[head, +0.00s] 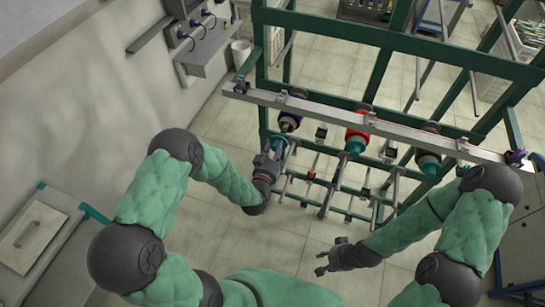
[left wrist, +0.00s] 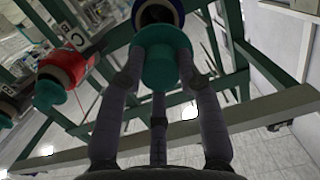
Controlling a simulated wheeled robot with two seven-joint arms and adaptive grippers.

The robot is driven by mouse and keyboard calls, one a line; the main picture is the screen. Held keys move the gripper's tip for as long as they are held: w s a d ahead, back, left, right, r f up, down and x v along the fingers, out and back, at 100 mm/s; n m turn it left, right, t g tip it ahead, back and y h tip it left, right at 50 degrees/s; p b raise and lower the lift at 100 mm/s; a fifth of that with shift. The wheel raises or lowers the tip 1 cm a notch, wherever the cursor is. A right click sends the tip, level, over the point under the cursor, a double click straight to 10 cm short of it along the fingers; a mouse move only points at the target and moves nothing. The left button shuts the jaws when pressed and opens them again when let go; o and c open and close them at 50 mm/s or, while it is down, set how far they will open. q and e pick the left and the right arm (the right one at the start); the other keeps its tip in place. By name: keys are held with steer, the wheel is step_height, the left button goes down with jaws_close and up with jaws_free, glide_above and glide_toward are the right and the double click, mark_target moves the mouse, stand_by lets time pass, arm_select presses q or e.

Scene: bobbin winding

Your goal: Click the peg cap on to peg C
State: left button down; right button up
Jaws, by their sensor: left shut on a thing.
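My left gripper (head: 272,160) is shut on a teal peg cap (head: 280,142) below the dark blue bobbin (head: 289,121) on the rack. In the left wrist view the fingers of my left gripper (left wrist: 158,62) sit around the teal cap (left wrist: 160,45), which lines up with the blue-rimmed bobbin (left wrist: 158,12). I cannot tell whether the cap is seated on that peg. My right gripper (head: 333,257) is open and empty, low in front of the rack.
A red bobbin (head: 357,134) and another bobbin (head: 429,150) hang to the right, each with a teal cap at its end. A long pale rail (head: 375,125) crosses the green frame (head: 420,45). Rows of metal guides are below.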

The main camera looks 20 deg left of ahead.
arm_select(q)
steer(key=shift+w, duration=0.2)
steer(key=shift+b, duration=0.55)
steer(key=shift+b, duration=0.45)
stand_by(0.7)
steer(key=shift+b, duration=0.3)
steer(key=shift+w+d+b, duration=0.1)
steer(key=shift+w+b, duration=1.75)
steer(key=shift+w, duration=1.1)
steer(key=shift+w+b, duration=0.35)
steer(key=shift+b, duration=0.05)
